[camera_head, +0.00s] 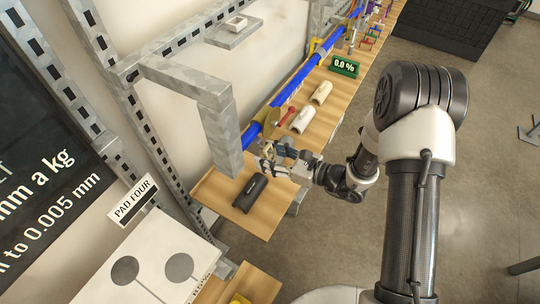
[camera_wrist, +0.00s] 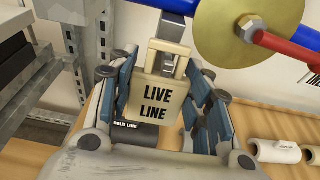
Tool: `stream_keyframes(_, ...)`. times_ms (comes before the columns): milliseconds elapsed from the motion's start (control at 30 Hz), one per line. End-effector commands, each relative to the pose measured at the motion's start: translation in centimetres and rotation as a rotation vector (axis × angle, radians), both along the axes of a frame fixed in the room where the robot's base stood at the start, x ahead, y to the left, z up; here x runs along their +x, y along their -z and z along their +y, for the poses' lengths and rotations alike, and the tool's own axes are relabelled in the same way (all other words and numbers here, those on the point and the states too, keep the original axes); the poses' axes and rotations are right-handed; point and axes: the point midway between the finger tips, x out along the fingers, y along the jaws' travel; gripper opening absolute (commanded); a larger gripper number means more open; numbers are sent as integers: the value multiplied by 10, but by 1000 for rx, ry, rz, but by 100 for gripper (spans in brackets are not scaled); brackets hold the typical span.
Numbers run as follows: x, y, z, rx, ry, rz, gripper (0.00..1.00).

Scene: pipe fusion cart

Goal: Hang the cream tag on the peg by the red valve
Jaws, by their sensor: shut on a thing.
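The cream tag (camera_wrist: 160,98), lettered LIVE LINE, is upright between the blue-padded fingers of my gripper (camera_wrist: 160,110) in the wrist view. My gripper is shut on it. The tag's square loop stands in front of a grey metal peg (camera_wrist: 172,28); grey metal also shows through the loop's opening. I cannot tell whether the loop is around the peg or only before it. The red valve lever (camera_wrist: 287,46) and its brass disc (camera_wrist: 240,28) are at upper right. In the head view my gripper (camera_head: 268,164) is beside the blue pipe, below the red lever (camera_head: 287,116); the tag is hard to make out.
A blue pipe (camera_head: 294,82) runs above the wooden bench (camera_head: 262,222). A dark lettered cylinder (camera_head: 250,193) lies under my gripper. Two pale cylinders (camera_head: 302,119) (camera_head: 321,93) and a green display (camera_head: 345,66) are farther along. A grey metal bracket (camera_head: 217,125) hangs left of my gripper.

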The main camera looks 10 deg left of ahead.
Motion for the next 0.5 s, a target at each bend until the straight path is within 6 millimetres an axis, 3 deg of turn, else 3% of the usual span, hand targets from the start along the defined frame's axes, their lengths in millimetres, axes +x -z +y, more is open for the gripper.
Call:
stream_keyframes(167, 0, 0, 0, 0, 0, 0, 33)
stream_keyframes(200, 0, 0, 0, 0, 0, 0, 46)
stream_keyframes(500, 0, 0, 0, 0, 0, 0, 66)
